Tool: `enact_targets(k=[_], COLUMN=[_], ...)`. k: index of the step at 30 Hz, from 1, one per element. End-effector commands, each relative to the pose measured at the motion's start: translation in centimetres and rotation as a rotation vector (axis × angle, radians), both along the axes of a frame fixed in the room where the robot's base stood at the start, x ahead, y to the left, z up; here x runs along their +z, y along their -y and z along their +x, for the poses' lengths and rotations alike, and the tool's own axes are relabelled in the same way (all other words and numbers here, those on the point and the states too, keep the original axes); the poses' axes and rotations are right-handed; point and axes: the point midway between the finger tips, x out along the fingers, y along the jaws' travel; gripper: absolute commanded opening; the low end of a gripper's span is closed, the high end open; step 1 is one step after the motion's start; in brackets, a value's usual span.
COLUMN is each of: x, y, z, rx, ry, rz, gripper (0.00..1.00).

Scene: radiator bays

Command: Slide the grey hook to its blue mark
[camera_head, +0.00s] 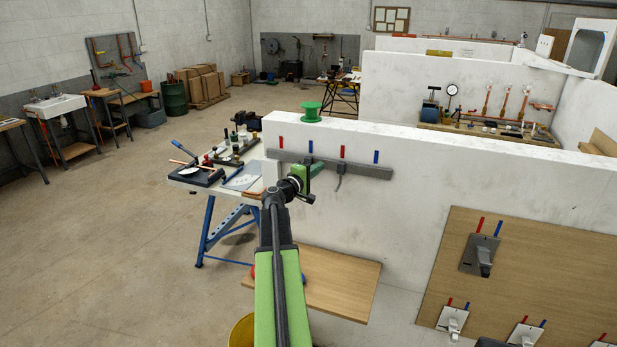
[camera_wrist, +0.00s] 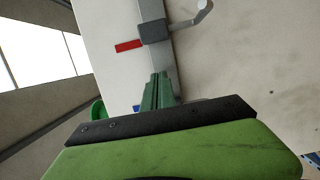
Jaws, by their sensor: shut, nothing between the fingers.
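The grey hook (camera_head: 340,176) hangs from a grey rail (camera_head: 372,170) on the white partition wall, in line with a red mark (camera_head: 342,152). A blue mark (camera_head: 376,157) stands right of it, and another blue mark (camera_head: 311,146) stands left of it. My gripper (camera_head: 316,168) is shut and empty, at the rail left of the hook. In the wrist view the hook's slider block (camera_wrist: 154,32) sits by the red mark (camera_wrist: 128,45), apart from my green fingers (camera_wrist: 158,90). The lower rail is hidden there by my gripper.
A workbench with tools (camera_head: 225,170) is to the left of my arm. A wooden board (camera_head: 330,280) lies low below the rail. A wood panel with brackets (camera_head: 560,260) is at the right.

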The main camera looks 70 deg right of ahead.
Motion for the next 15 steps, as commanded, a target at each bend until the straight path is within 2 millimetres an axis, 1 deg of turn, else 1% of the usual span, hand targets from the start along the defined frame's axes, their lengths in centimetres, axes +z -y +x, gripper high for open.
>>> enact_targets(k=[1,3,7,10,15], x=[0.0,-0.1,0.0,0.1,0.0], y=[1.3,0.9,0.9,0.9,1.0], z=[-0.1,-1.7,-3.4,-4.0,-4.1], rx=[-0.002,-0.003,-0.002,0.0,0.0], ry=[0.0,0.0,0.001,0.001,0.0], rz=[0.0,0.001,0.0,0.0,0.001], gripper=[0.0,0.0,0.0,0.0,0.0])
